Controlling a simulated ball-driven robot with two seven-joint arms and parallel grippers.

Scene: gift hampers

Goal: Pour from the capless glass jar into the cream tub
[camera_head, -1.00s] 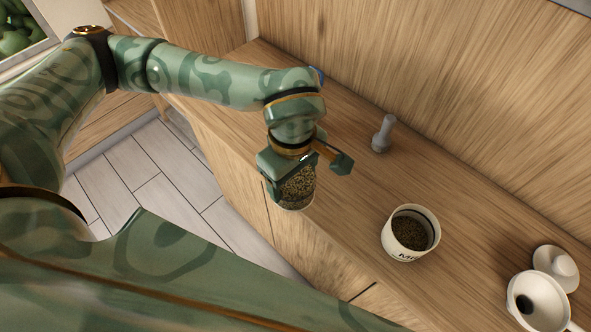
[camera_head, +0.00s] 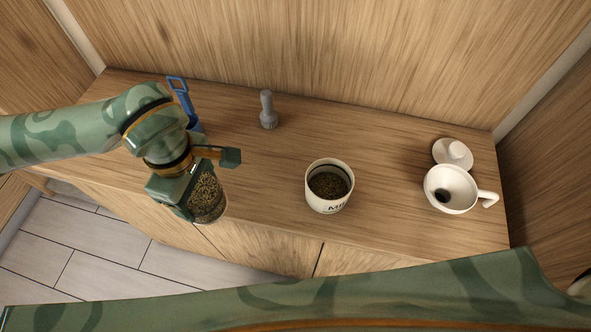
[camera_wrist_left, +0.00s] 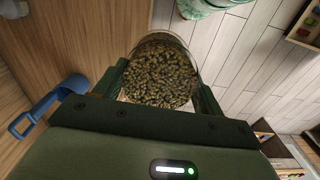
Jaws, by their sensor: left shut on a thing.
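My left gripper (camera_head: 199,178) is shut on the capless glass jar (camera_head: 208,197), which is filled with brownish-green grains. The jar is at the front edge of the counter, left of the tub. In the left wrist view the jar (camera_wrist_left: 163,75) sits between the two fingers, its grains showing through the open top. The cream tub (camera_head: 328,194) stands upright on the counter with dark contents inside and partly visible lettering on its front. My right gripper is not in view.
A blue scoop-like item (camera_head: 180,95) lies behind my left gripper; it also shows in the left wrist view (camera_wrist_left: 45,105). A grey grinder-like object (camera_head: 268,110) stands at the back. A white handled vessel (camera_head: 463,180) and a white lid (camera_head: 455,151) are at right. Counter between jar and tub is clear.

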